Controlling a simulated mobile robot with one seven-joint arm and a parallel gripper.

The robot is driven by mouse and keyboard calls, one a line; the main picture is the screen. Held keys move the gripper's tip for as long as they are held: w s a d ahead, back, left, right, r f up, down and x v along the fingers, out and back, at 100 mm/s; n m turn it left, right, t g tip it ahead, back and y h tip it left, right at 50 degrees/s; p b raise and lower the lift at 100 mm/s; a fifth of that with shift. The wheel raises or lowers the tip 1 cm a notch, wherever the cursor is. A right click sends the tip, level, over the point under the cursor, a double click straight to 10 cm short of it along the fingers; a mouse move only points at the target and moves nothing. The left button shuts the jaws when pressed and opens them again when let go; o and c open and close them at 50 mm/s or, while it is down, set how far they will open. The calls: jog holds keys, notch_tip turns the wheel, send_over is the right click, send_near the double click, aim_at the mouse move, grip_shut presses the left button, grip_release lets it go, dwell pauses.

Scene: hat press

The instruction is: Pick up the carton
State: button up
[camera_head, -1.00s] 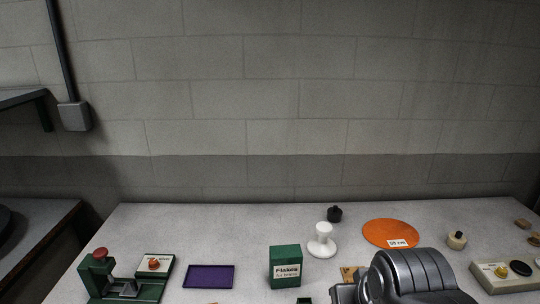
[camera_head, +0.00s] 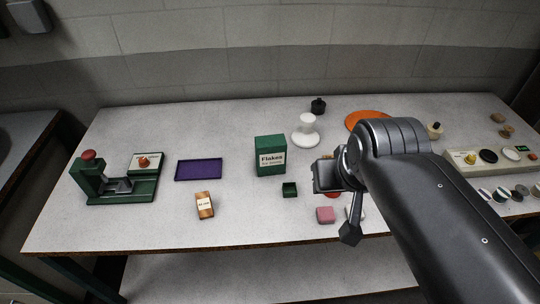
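A green carton (camera_head: 270,156) with a white label reading "Flakes" stands upright near the middle of the table. My gripper (camera_head: 337,205) is to the right of the carton and nearer the front edge, apart from it. It is seen from behind and partly hidden by my own arm, so its finger gap does not show clearly. Nothing is visibly held in it.
A purple tray (camera_head: 198,169), a small brown box (camera_head: 204,205) and a green press (camera_head: 115,182) are left.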

jog(key=shift+o, duration=0.5)
jog(key=o, duration=1.1)
jog(key=shift+c, duration=0.2)
jog(key=n+g, duration=0.1)
jog(key=g, duration=0.4)
send_over(271, 140)
jog(key=f, duration=0.5)
jog(key=shift+s+d+f, duration=0.35)
jog(key=shift+s, duration=0.05)
jog(key=shift+w+a+f+g, duration=0.2)
jog(key=shift+w+f+g, duration=0.15)
jog(key=shift+f, duration=0.25)
jog(key=f, duration=1)
jog(key=shift+a+f, duration=0.2)
